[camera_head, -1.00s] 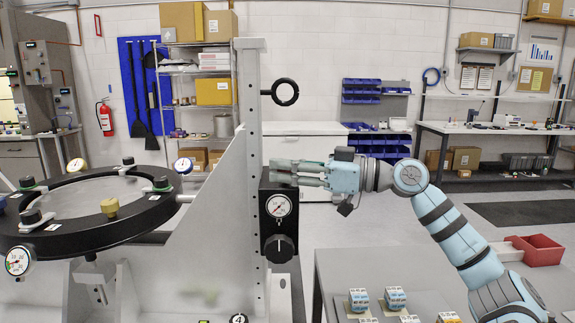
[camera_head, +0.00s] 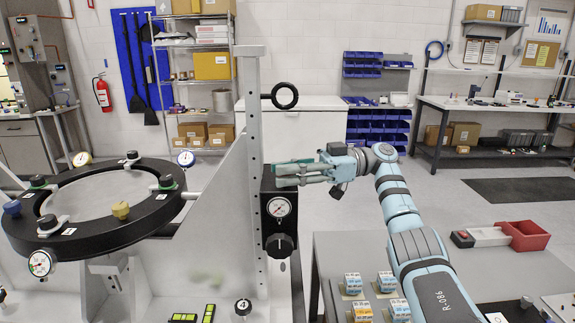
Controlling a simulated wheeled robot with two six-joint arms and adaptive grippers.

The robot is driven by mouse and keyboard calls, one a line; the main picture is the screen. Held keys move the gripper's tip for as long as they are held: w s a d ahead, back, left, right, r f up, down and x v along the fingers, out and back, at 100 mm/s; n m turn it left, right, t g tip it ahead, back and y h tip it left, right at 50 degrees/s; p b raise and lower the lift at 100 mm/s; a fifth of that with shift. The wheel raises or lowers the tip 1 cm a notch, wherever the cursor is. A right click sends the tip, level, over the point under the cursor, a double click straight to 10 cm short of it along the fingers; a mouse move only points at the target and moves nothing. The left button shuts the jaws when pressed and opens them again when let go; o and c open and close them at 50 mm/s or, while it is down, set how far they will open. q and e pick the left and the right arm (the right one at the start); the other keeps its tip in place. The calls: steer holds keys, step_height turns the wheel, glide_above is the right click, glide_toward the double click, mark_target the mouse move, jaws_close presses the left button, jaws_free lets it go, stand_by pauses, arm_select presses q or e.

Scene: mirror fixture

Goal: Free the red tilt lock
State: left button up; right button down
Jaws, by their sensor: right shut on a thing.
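No red tilt lock can be made out. My right gripper (camera_head: 288,173) is at the top of a black block (camera_head: 267,226) on the grey upright post (camera_head: 252,110). Its fingers are closed on a small part there, mostly hidden by the fingers; a little green shows beside them. The block carries a round white gauge (camera_head: 279,207) and a black knob (camera_head: 280,243) below it. A black ring handle (camera_head: 285,96) sticks out of the post higher up. To the left, a round mirror (camera_head: 92,201) lies in a black ring frame (camera_head: 115,230). My left gripper is not in view.
A grey table (camera_head: 450,268) at the lower right holds several small blue-and-white and orange-and-white blocks and a red bin (camera_head: 524,236). A knob marked 4 (camera_head: 243,306) and green bars (camera_head: 192,314) are at the bottom. My right arm crosses above the table.

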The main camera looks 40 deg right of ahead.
steer(key=c, duration=1.2)
jaws_free()
steer(key=shift+c, duration=0.2)
step_height(320, 180, up, 10)
steer(key=shift+r, duration=0.1)
